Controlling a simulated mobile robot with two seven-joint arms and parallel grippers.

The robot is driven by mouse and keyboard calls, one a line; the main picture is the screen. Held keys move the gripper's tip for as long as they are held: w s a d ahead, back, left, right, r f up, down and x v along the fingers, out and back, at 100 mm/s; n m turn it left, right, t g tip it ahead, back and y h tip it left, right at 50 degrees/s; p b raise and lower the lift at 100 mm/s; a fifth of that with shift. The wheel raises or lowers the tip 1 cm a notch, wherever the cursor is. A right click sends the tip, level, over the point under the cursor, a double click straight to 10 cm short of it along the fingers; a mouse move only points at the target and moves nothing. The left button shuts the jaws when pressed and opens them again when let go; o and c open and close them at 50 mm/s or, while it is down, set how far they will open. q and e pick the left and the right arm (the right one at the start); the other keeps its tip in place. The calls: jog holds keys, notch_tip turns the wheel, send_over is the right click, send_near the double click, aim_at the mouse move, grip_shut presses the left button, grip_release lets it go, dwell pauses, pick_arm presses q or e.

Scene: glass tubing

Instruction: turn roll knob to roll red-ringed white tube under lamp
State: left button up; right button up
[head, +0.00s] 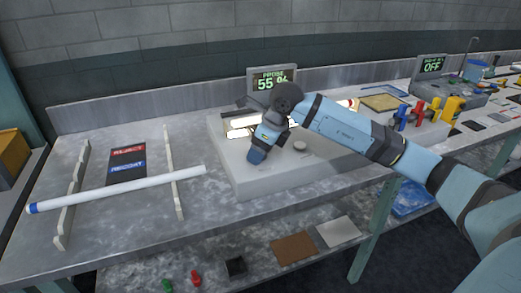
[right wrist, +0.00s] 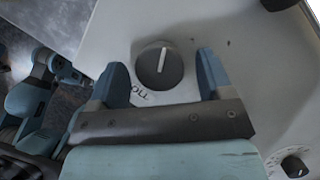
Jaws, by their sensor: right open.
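The roll knob (right wrist: 159,65) is a dark round knob with a white pointer line. Letters reading "OLL" show beside it on the grey housing (head: 250,180). My right gripper (right wrist: 161,75) is open, its two fingers on either side of the knob with gaps. Whether they reach down around it I cannot tell. In the head view my right gripper (head: 257,155) hides the knob. A pale tube end with a red ring (head: 353,104) shows behind my right arm. The rest is hidden by the arm and the bright lamp area (head: 240,125). Teal arm parts of mine show at the wrist view's left.
A display (head: 273,80) reads 55 %. A second knob (head: 300,147) sits right of my gripper. A white tube with a blue end (head: 120,189) lies across two rails on the left. A red and blue labelled card (head: 127,160) lies between them. Colored clamps stand right.

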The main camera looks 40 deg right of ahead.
jog(key=shift+f, duration=0.15)
jog(key=c, duration=0.9)
jog(key=n, duration=0.2)
jog(key=shift+w+n+g+y+b, duration=0.1)
jog(key=shift+n+g+y+b, duration=0.2)
jog(key=shift+n+y+b, duration=0.1)
pick_arm(q)
jog(key=shift+w+r, duration=0.1)
jog(key=shift+r, duration=0.1)
pick_arm(e)
jog(key=shift+n+g, duration=0.3)
jog(key=shift+n, duration=0.7)
jog(key=shift+y, duration=0.3)
jog(key=o, duration=0.9)
pick_arm(q)
jog(key=shift+f, duration=0.3)
